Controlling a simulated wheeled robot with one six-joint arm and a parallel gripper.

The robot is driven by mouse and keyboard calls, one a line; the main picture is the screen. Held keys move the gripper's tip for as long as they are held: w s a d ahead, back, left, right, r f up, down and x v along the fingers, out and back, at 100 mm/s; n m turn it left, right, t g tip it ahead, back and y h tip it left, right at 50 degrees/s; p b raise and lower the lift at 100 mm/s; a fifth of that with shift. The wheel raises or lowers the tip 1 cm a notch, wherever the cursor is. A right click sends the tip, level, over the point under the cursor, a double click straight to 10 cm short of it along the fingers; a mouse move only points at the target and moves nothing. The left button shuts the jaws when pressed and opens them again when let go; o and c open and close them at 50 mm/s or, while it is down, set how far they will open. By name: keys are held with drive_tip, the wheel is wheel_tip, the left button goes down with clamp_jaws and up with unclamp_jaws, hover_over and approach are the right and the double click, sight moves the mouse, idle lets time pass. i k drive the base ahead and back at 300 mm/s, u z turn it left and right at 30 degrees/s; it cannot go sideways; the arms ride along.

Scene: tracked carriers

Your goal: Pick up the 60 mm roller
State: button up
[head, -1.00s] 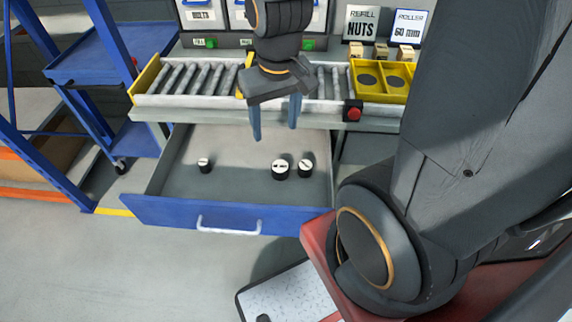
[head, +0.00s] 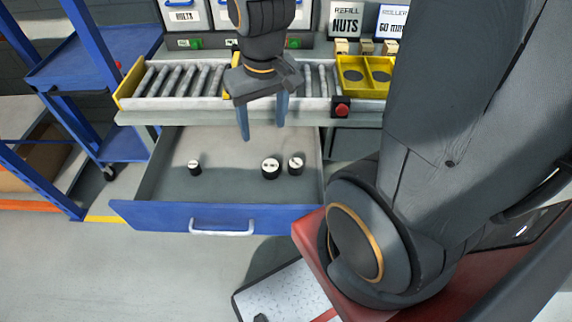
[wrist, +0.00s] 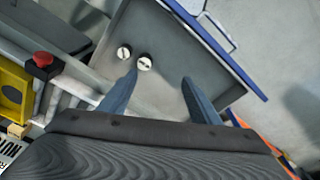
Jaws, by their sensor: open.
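Three short black rollers with white tops stand upright in the open blue-fronted drawer (head: 165,214). A small one (head: 194,167) is on the left. The widest-looking one (head: 270,168) and another (head: 295,163) stand close together on the right. Two rollers also show in the wrist view, one (wrist: 144,63) near the left fingertip and one (wrist: 124,52) beyond it. Their top markings are too small to read, so I cannot tell which is 60 mm. My gripper (head: 262,130) is open and empty above the rear of the drawer, above and behind the right pair.
A roller conveyor (head: 180,84) runs above and behind the drawer, with a red button (head: 342,109) and a yellow tray (head: 366,73) at its right. A sign reads roller 60 mm (head: 390,20). A blue shelf cart (head: 93,66) stands left.

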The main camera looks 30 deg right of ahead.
sight(270, 167)
drive_tip(key=z, duration=0.95)
drive_tip(key=k, duration=0.55)
